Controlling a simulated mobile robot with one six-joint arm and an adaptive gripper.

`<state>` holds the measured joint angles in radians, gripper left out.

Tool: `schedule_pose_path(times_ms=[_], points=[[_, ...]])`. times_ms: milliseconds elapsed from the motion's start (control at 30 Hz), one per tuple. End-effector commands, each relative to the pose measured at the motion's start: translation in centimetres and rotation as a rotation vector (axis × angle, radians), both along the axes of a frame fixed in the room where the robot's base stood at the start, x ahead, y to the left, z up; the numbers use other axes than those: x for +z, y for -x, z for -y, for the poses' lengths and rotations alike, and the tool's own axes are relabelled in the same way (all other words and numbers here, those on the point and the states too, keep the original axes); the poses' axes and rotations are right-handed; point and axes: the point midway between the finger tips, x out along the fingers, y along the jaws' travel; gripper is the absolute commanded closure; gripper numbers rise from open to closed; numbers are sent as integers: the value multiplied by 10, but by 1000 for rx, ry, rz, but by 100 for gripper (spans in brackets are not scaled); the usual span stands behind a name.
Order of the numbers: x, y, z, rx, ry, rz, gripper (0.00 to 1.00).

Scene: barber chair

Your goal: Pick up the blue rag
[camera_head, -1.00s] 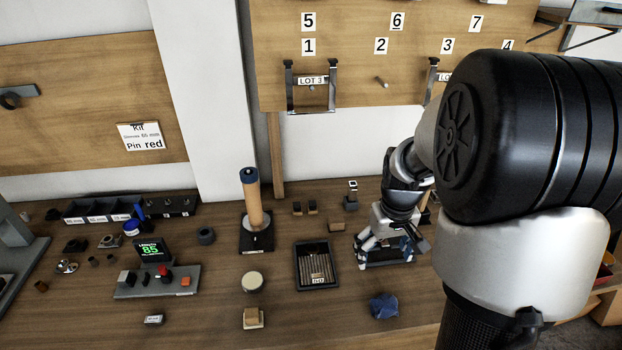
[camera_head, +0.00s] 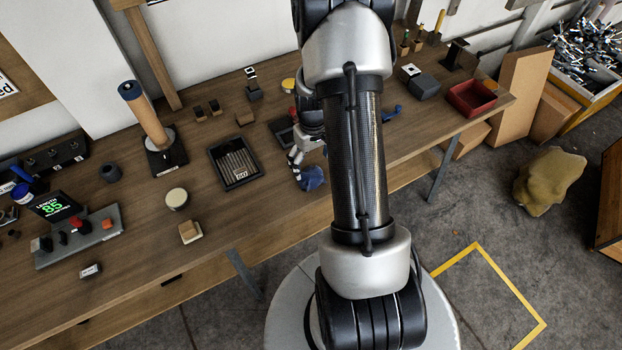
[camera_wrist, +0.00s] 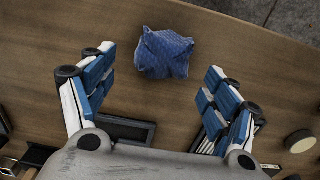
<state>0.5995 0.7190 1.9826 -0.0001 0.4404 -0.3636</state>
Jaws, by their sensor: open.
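The blue rag (camera_wrist: 164,53) lies crumpled on the wooden bench, near its front edge. In the wrist view it sits beyond my open fingertips, roughly centred between them. My gripper (camera_wrist: 155,70) is open and empty, with blue pads on both fingers. In the head view the rag (camera_head: 311,178) shows just beside my gripper (camera_head: 300,165), partly hidden by my arm. I cannot tell the exact height of the fingers above the bench.
A black tray of pins (camera_head: 212,150) is left of the rag. A round pale-topped piece (camera_head: 177,198), a wooden block (camera_head: 190,231) and an upright wooden post (camera_head: 146,118) stand farther left. A red bin (camera_head: 470,97) is at the right. Bare bench surrounds the rag.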

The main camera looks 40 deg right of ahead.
Motion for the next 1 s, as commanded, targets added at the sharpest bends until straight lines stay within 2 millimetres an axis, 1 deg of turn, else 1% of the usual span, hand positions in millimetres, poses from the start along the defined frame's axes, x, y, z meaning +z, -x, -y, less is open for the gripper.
schedule_pose_path(times_ms=[167,233,400,500,567,767,1000], points=[[-8,0,-1,0,0,0,20],[-15,0,-2,1,0,-1,20],[-42,2,-8,1,-2,-3,20],[-54,2,-7,1,-1,-1,20],[-57,1,-7,0,0,0,20],[-56,1,-6,0,0,1,20],[-56,1,-6,0,0,1,36]])
